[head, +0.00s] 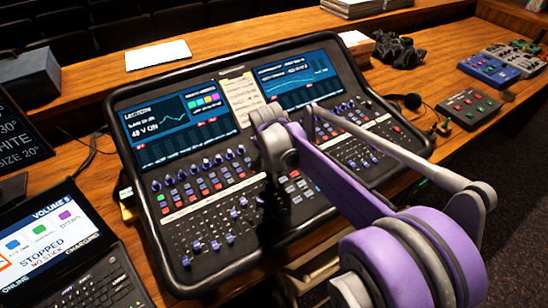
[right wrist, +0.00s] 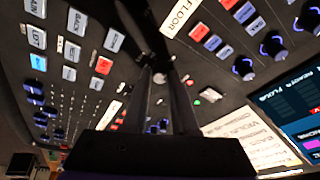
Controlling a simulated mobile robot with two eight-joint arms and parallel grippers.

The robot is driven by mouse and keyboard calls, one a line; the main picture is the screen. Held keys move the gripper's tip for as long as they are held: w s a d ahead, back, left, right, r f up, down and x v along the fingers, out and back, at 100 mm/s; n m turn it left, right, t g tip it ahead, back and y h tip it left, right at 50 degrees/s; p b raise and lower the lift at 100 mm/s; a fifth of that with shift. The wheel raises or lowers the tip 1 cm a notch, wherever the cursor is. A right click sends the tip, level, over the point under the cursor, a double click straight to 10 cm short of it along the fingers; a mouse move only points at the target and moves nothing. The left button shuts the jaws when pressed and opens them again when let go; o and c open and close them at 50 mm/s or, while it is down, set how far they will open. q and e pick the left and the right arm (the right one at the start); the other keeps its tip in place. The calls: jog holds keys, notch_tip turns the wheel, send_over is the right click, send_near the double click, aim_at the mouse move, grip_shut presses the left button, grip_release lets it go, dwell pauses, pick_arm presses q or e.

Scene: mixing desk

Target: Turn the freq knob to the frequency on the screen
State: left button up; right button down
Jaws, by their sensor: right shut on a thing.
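The mixing desk (head: 160,232) stands on the wooden table. Its left screen (head: 178,120) reads "48 V ON" among small text. Its right screen (head: 293,79) shows a blue curve and a line of text too small to read. My right gripper (head: 277,192) reaches down to the middle of the panel. In the right wrist view its dark fingers (right wrist: 161,72) are shut on a small knob, which they mostly hide. I cannot read a freq label there. My left gripper is not in view.
Rows of knobs and lit buttons (head: 200,185) surround the gripper closely. A paper strip (head: 243,95) lies between the screens. A laptop-like device (head: 60,250) stands at the left. Small pedals (head: 490,68) and a red-button box (head: 468,107) lie at the right.

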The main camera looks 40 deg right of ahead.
dwell(0.4)
jog(key=c, duration=0.7)
grip_release()
jog(key=shift+r, duration=0.1)
jog(key=v, duration=1)
jog(key=shift+a+r+p, duration=0.2)
jog(key=shift+r+p, duration=0.1)
jog(key=shift+p, duration=0.1)
jog(key=shift+s+f, duration=0.1)
